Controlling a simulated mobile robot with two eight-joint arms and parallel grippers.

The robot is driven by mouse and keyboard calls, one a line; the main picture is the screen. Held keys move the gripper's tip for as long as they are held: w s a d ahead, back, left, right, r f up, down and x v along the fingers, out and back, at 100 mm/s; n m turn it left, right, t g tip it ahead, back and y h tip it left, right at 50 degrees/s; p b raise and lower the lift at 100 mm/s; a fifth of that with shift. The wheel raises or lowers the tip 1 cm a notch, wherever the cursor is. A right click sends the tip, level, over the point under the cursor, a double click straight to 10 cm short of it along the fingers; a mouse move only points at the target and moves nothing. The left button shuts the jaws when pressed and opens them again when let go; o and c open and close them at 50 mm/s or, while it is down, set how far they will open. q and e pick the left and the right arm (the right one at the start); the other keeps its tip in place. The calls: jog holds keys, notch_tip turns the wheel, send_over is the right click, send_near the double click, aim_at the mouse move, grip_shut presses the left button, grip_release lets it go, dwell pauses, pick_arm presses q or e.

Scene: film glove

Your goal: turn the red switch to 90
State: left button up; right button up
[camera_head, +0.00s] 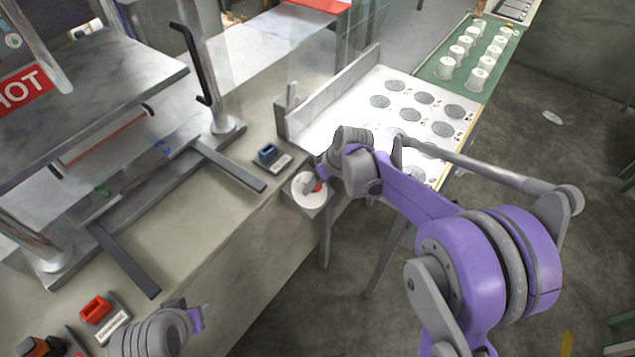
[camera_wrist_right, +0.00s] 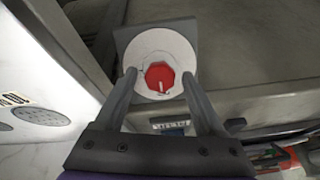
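The red switch (camera_wrist_right: 160,77) is a small faceted red knob with a white mark, on a round white dial (camera_wrist_right: 176,45) fixed to a grey plate. In the wrist view the white mark points down, slightly right. My right gripper (camera_wrist_right: 159,78) is open, with one finger on each side of the knob and visible gaps between. In the head view the dial (camera_head: 303,199) sits at the bench corner, and the red knob (camera_head: 318,187) is partly hidden by my right gripper (camera_head: 311,184). My left gripper (camera_head: 203,318) is at the lower left, its fingers barely visible.
A blue switch (camera_head: 267,153) is beside the dial, and a red rocker switch (camera_head: 96,308) is at the bench's front left. A hot press (camera_head: 90,75) stands left. A white table (camera_head: 345,105) with grey discs and a green mat (camera_head: 440,68) with white cups lie beyond.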

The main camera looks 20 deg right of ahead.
grip_shut()
dwell(0.3)
jog(key=m+b, duration=0.1)
jog(key=m, duration=0.2)
jog(key=shift+m+y, duration=0.3)
jog(key=shift+m, duration=0.1)
jog(key=m+b, duration=0.1)
jog(key=m, duration=0.3)
jog(key=shift+d+m+y, duration=0.1)
jog(key=shift+m+y, duration=0.2)
jog(key=m+b, duration=0.1)
jog(key=m, duration=0.3)
jog(key=m+b, duration=0.1)
jog(key=m, duration=0.4)
jog(key=shift+t+y, duration=0.3)
jog(key=shift+y, duration=0.1)
jog(key=shift+o, duration=0.9)
grip_release()
